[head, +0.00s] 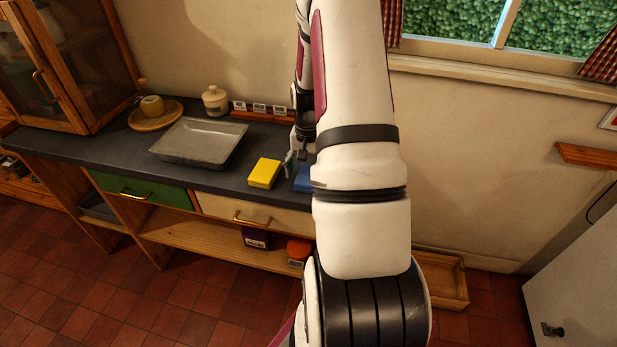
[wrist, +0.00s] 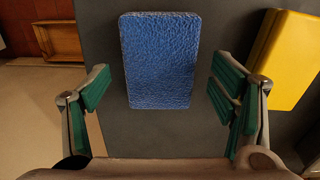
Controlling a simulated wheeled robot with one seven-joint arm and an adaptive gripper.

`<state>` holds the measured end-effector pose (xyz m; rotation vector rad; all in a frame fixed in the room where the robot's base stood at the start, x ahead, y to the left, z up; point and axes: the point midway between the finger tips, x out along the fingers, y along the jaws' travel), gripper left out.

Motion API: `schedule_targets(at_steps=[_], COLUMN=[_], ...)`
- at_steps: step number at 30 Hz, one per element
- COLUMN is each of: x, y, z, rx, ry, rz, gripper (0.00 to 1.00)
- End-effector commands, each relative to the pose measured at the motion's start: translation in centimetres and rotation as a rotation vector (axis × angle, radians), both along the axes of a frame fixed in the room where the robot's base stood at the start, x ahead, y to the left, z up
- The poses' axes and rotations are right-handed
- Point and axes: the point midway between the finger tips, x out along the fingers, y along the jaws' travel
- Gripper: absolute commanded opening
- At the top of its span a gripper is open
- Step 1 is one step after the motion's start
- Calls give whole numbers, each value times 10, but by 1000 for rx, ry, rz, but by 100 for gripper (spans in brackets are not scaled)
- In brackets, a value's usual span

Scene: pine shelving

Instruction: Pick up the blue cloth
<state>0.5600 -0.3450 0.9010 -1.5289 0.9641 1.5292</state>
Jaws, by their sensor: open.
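The blue cloth (wrist: 160,60) looks like a flat, thick rectangle with a rough surface, lying on the dark counter. In the head view only a sliver of the blue cloth (head: 303,179) shows; my arm hides the rest. My gripper (wrist: 160,88) is open and empty, its green-padded fingers spread to either side of the cloth's near end in the wrist view. No contact shows between fingers and cloth. In the head view my gripper (head: 292,160) is mostly hidden behind my arm, just over the counter by the cloth.
A yellow block (head: 264,173) lies left of the cloth in the head view; it also shows in the wrist view (wrist: 287,58). A grey tray (head: 199,161), a round wooden board (head: 168,121) and a lidded jar (head: 215,101) stand farther left. The counter's front edge is close to the cloth.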

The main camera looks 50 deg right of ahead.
Motion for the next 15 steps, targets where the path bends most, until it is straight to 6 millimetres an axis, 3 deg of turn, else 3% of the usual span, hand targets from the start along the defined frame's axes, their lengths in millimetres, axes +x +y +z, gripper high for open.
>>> schedule_targets(at_steps=[6,13,15], x=[0,0,0], y=[0,0,0], z=[-1,0,-1], rx=[-1,0,0], ry=[0,0,0], rz=[0,0,0], gripper=[78,27,27])
